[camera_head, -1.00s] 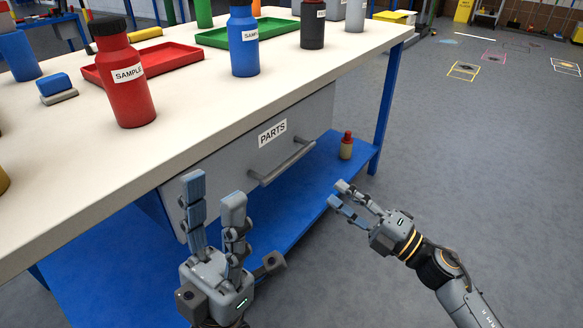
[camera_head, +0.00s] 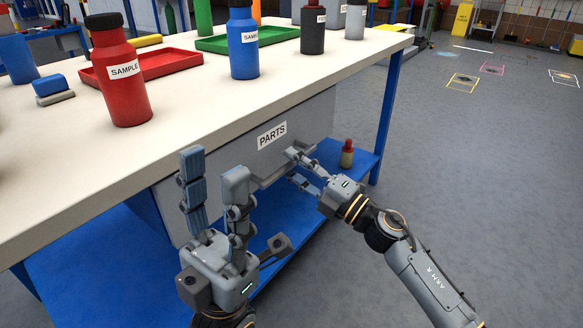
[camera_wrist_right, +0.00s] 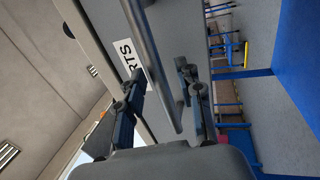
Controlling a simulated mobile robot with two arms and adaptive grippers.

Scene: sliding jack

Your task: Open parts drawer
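The grey parts drawer (camera_head: 213,181) under the white bench top looks shut. Its front bears a PARTS label (camera_head: 272,135). The handle (camera_head: 266,181) is a horizontal grey bar, partly hidden by my right gripper in the head view. My right gripper (camera_head: 294,167) is open at the handle's right part. In the right wrist view the handle (camera_wrist_right: 154,62) runs between the two spread fingers of the right gripper (camera_wrist_right: 160,84); I cannot tell whether they touch it. My left gripper (camera_head: 213,168) is open and empty, fingers up, in front of the drawer's left part.
A small bottle with a red cap (camera_head: 347,154) stands on the blue lower shelf (camera_head: 362,160). Red (camera_head: 122,75) and blue (camera_head: 243,45) sample bottles and trays stand on the bench top (camera_head: 185,110).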

